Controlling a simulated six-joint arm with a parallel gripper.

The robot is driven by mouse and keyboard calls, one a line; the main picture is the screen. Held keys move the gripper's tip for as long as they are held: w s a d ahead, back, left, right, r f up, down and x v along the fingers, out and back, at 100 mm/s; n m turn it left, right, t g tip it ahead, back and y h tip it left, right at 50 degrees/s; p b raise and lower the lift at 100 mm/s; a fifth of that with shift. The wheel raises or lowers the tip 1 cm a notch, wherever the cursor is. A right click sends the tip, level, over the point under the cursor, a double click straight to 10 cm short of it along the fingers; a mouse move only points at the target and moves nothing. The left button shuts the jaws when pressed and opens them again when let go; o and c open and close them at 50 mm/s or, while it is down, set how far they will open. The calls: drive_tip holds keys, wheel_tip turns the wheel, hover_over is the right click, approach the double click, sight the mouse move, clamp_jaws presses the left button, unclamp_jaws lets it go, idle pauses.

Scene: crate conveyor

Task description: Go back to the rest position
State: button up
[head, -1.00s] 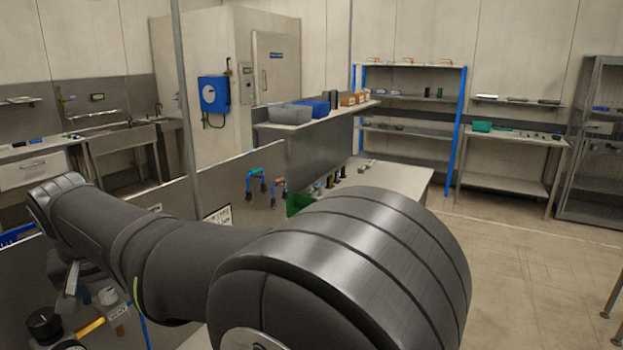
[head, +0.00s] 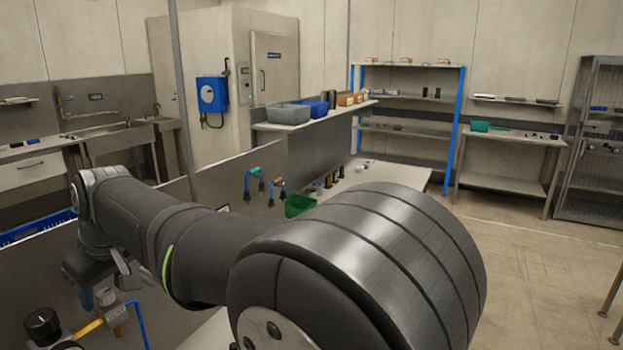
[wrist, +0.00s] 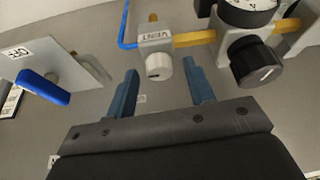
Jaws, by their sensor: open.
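My gripper (wrist: 161,68) is open and empty in the wrist view, its two blue-grey fingers apart with nothing between them. Just beyond the fingertips is a white knob (wrist: 158,66) on a block marked VENT. To its right is a black knob (wrist: 257,65) below a round gauge (wrist: 257,8). To the left is a blue lever (wrist: 43,87) beside an OFF label. I cannot tell whether a finger touches any of these. In the head view my arm stretches across the lower left, and its gripper end is small and partly hidden beside the fittings.
The head view shows the black knob (head: 43,324) and yellow pipe (head: 90,328) at lower left, near a blue crate (head: 38,228). A metal panel (head: 222,178) stands behind my arm. A green bin (head: 299,205) sits on the bench behind.

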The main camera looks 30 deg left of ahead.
drive_tip(key=shift+w+n+g+h, duration=0.15)
drive_tip(key=shift+n+g, duration=0.25)
drive_tip(key=shift+n, duration=0.65)
drive_tip(key=shift+s+n+g+h, duration=0.1)
drive_tip(key=shift+n+g, duration=0.3)
drive_tip(key=shift+n, duration=0.6)
drive_tip(key=shift+w+n+g+h, duration=0.15)
drive_tip(key=shift+n+g, duration=0.25)
drive_tip(key=shift+n, duration=0.65)
